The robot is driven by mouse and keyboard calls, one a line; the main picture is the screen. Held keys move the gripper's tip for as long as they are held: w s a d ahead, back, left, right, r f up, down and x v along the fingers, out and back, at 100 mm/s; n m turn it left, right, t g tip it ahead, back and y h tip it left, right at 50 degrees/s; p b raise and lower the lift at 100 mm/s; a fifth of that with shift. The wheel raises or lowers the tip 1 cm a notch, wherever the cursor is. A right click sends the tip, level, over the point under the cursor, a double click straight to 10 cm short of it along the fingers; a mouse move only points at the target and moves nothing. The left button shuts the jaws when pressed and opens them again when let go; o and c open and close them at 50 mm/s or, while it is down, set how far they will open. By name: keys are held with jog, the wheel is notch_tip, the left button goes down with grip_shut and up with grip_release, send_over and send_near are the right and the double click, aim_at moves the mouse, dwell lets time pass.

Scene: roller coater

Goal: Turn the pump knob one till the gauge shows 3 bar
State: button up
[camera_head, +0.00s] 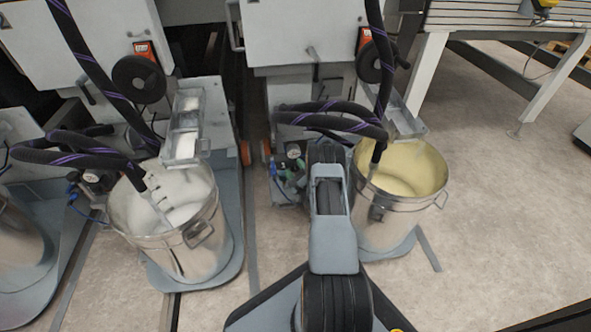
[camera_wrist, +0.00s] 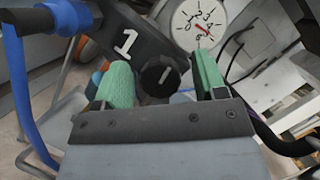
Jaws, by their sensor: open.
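In the wrist view the black pump knob (camera_wrist: 160,75) has a pale pointer line and sits between the two green fingertips of my gripper (camera_wrist: 161,64). The jaws are open, with a finger on either side of the knob; I cannot tell whether either touches it. A dark plate with a white number 1 (camera_wrist: 126,42) is left of the knob. The round white gauge (camera_wrist: 194,22) with a red needle is above right; its figures are too small to read surely. In the head view a small gauge (camera_head: 293,151) shows beside my arm, which hides much of the pump.
A metal bucket with yellow content (camera_head: 410,215) stands right of my arm, and one with white content (camera_head: 190,258) stands left. Black hoses (camera_head: 330,112) hang over the buckets. A blue hose (camera_wrist: 22,90) runs at the left of the wrist view. Floor at right (camera_head: 510,220) is clear.

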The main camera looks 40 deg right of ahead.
jog(key=c, duration=0.9)
jog(key=shift+n, duration=0.4)
jog(key=n+g+y, duration=0.1)
jog(key=n, duration=0.3)
jog(key=shift+y+p, duration=0.4)
jog(key=n+g+p, duration=0.1)
jog(key=n, duration=0.3)
jog(key=shift+g, duration=0.4)
jog(key=n+g, duration=0.1)
jog(key=n, duration=0.2)
jog(key=shift+p, duration=0.4)
jog(key=shift+d+f+n+g+p, duration=0.15)
jog(key=shift+n+g+p, duration=0.2)
jog(key=shift+n+g, duration=0.9)
jog(key=shift+n+t+h, duration=0.25)
jog(key=shift+n+h, duration=0.15)
jog(key=shift+n, duration=0.15)
